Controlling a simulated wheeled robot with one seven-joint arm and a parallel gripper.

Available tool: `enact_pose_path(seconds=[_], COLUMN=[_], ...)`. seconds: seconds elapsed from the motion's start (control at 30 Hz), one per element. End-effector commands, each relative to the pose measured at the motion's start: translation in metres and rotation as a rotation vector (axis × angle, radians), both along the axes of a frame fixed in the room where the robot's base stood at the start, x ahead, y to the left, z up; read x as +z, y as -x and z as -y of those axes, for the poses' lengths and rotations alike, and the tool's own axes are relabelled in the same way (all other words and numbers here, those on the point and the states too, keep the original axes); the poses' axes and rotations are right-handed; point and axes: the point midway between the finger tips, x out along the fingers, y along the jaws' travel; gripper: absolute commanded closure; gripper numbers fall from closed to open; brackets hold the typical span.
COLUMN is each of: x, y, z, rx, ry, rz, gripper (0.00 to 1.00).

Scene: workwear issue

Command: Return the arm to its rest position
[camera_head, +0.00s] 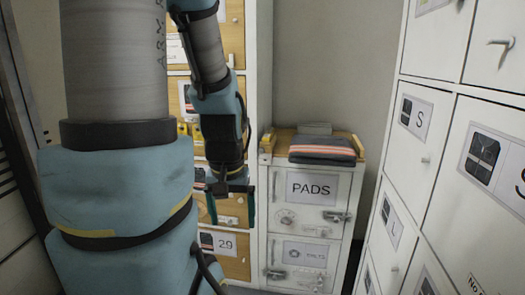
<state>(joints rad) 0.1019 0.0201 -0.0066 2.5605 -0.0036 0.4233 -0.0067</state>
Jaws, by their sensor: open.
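My arm comes down from the top of the head view, its grey and blue links filling much of the left side. My gripper (231,207) hangs at its end, pointing down, in front of the wooden drawers and left of the PADS cabinet. Its two fingers are apart and nothing shows between them. The near arm links hide part of the drawers and the floor.
A white cabinet (313,218) marked PADS stands right of my gripper. A folded dark garment with orange stripes (322,150) lies on its wooden top. White lockers (420,130) line the right side. Wooden drawers (232,240) stand behind my gripper.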

Motion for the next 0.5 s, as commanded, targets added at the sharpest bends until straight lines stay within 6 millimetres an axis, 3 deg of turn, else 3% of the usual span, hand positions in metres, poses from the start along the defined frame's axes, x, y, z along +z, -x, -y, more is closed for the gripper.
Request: enact_pose_path(seconds=[0.03, 0.2, 0.33, 0.5], x=[0.031, 0.085, 0.116, 0.137], y=[0.0, 0.0, 0.0, 0.0], z=[0.0, 0.0, 0.0, 0.0], rx=[0.0, -0.001, -0.001, -0.001], ry=[0.0, 0.0, 0.001, 0.001], rz=[0.001, 0.001, 0.001, 0.001], gripper=[0.08, 0.08, 0.08, 0.08])
